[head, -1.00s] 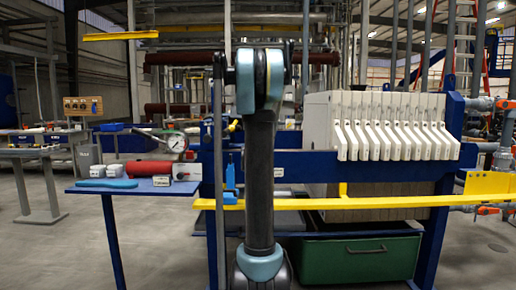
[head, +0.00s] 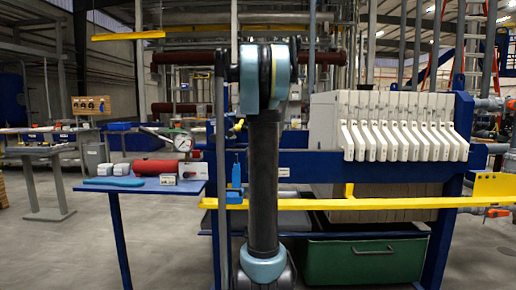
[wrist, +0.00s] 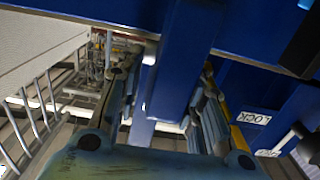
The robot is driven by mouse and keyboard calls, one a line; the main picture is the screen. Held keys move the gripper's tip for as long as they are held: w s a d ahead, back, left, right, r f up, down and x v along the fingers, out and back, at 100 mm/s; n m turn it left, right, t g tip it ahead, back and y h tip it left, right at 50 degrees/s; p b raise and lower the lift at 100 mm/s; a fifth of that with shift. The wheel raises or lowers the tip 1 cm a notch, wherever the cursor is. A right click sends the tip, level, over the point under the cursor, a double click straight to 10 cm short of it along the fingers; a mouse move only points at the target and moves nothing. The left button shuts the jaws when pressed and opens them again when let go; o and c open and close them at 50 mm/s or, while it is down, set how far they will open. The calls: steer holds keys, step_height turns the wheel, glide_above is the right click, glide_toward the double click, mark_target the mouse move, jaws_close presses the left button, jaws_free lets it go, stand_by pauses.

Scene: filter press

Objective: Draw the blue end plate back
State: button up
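The filter press fills the right half of the head view. Its stack of white plates (head: 405,130) hangs on a blue frame (head: 300,165), with the plates' handles facing me. My upright arm covers the press left of the stack, so I cannot make out the blue end plate for sure in the head view. In the wrist view, a broad blue upright member (wrist: 185,60) stands close ahead; I cannot tell whether it is the end plate or the frame. My gripper does not show in the head view.
A blue side table (head: 140,187) at left holds a red cylinder (head: 155,168), a gauge (head: 183,143) and small items. A yellow rail (head: 370,203) runs along the press front, above a green bin (head: 365,262). A LOCK label (wrist: 254,117) shows in the wrist view.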

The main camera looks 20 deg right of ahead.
steer(key=v, duration=0.9)
steer(key=shift+f, duration=0.1)
